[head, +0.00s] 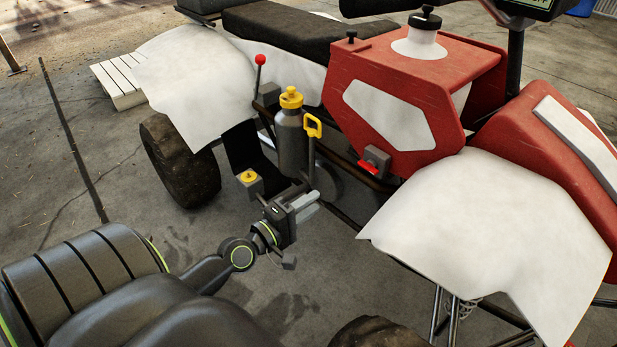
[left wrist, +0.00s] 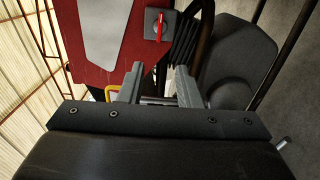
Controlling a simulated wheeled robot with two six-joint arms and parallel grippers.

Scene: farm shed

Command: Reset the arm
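My left gripper (head: 304,206) is in front of the side of a red and white quad bike (head: 385,70). In the left wrist view its two grey fingers (left wrist: 158,80) stand apart with a gap between them, and I see nothing held. A grey bottle with a yellow cap (head: 291,135) and a yellow-handled lever (head: 312,127) stand just behind the gripper. A red switch on a grey block (head: 374,162) is on the red body to the right, and it also shows above the fingers in the left wrist view (left wrist: 159,27). My right gripper is not in view.
A yellow button on a grey box (head: 249,178) is close to the left of the gripper. A red-knobbed lever (head: 260,62) rises behind it. White fenders (head: 490,215) flank the footwell. A pale slatted pallet (head: 118,80) lies at the far left. Bare concrete is at the left.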

